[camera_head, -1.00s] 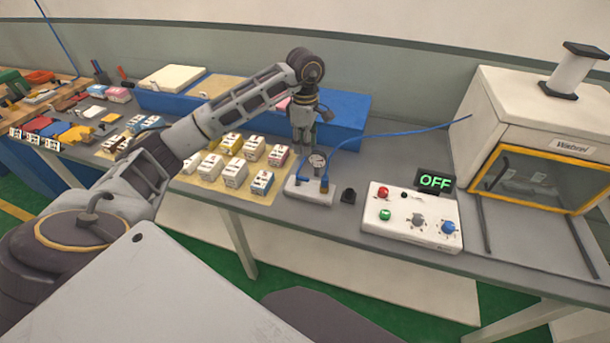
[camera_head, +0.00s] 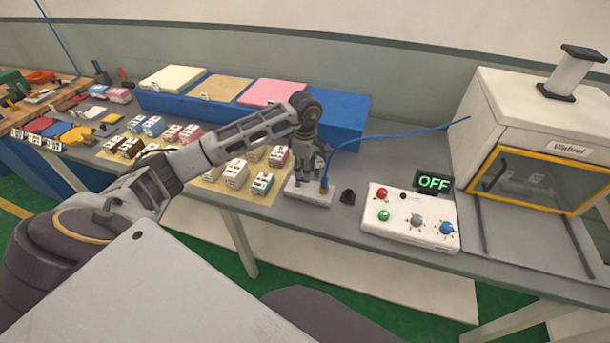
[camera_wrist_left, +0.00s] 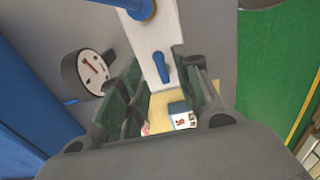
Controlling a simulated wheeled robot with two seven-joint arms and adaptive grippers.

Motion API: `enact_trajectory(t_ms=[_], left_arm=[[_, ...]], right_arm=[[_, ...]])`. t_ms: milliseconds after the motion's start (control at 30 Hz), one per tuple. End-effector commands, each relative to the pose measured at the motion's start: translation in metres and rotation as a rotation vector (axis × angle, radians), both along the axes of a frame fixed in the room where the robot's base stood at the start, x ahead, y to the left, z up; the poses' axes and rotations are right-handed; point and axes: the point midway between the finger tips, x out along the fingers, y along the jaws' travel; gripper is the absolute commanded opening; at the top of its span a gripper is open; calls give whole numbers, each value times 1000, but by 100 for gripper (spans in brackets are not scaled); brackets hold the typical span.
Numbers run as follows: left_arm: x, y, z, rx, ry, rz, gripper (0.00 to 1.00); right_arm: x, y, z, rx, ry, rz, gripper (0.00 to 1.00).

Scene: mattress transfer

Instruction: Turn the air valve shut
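The air valve is a small blue lever (camera_wrist_left: 161,68) on a white block (camera_wrist_left: 148,42). The same white block (camera_head: 315,192) lies on the grey bench in the head view, with the lever hidden behind my gripper. A round pressure gauge (camera_wrist_left: 92,72) with a white dial stands beside the block. A blue hose joins the block through a brass fitting (camera_wrist_left: 140,9). My left gripper (camera_head: 303,180) points down at the block. In the wrist view its dark green fingers (camera_wrist_left: 160,82) are apart, with the lever between their tips. I cannot tell whether they touch it. My right gripper is out of view.
A control box (camera_head: 410,218) with buttons and an OFF display (camera_head: 433,183) stands to the right, past a small black part (camera_head: 347,196). A white cabinet (camera_head: 530,110) is at the far right. Several small boxes (camera_head: 236,173) lie left of the block; a blue stand (camera_head: 350,118) is behind.

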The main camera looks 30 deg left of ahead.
Motion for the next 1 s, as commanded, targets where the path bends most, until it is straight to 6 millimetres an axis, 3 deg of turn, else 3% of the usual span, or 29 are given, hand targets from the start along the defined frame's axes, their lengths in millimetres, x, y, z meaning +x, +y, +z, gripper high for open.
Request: enact_trajectory(t_ms=[300, 700, 1000], left_arm=[[0, 0, -31, 0, 0, 0, 33], [0, 0, -36, 0, 0, 0, 33], [0, 0, -36, 0, 0, 0, 0]], right_arm=[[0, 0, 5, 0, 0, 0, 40], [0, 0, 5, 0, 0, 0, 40], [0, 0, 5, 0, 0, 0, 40]])
